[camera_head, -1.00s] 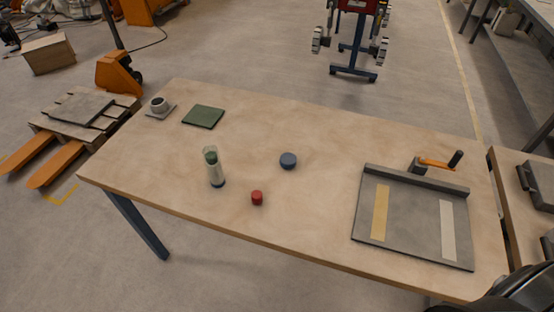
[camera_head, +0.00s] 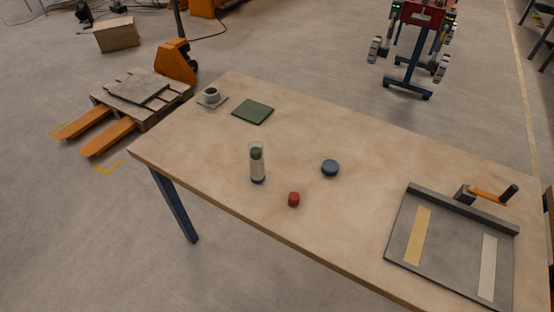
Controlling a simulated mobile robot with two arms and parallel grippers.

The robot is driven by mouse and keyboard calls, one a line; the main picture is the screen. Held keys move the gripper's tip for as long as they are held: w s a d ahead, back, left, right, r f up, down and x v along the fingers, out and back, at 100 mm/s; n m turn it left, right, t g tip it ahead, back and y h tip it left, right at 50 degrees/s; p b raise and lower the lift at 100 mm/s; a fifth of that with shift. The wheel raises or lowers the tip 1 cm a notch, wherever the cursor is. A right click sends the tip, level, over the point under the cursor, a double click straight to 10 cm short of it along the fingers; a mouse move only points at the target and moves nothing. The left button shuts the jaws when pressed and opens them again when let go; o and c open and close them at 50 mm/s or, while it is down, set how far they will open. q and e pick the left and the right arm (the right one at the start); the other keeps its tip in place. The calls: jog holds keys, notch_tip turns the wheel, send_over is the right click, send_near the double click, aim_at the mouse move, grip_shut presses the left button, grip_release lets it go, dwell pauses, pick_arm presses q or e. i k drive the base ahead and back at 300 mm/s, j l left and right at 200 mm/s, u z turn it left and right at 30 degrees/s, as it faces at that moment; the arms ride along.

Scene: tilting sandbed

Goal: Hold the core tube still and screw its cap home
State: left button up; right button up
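The core tube (camera_head: 257,165) stands upright on the wooden table, left of the middle. It is clear, with a green layer over a pale one inside and a dark blue base. A small red cap (camera_head: 294,199) sits on the table to its right and nearer the front edge. A dark blue round lid-like piece (camera_head: 330,168) lies farther right. I cannot tell for sure which of these two belongs to the tube. Neither of my grippers shows in the view.
The table (camera_head: 225,145) also holds a cup on a coaster (camera_head: 211,96), a green mat (camera_head: 253,111) and, at the right, a grey tray (camera_head: 454,258) with a yellow and a white strip. An orange-handled crank or clamp (camera_head: 487,195) stands at its back edge.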

aim_at(255, 158)
jog(key=i+j, duration=0.25)
jog(key=j, duration=0.2)
jog(key=i+j, duration=0.25)
jog(key=j, duration=0.15)
jog(key=i+j, duration=0.3)
jog(key=j, duration=0.15)
jog(key=i+j+z, duration=0.1)
jog(key=z, duration=1.15)
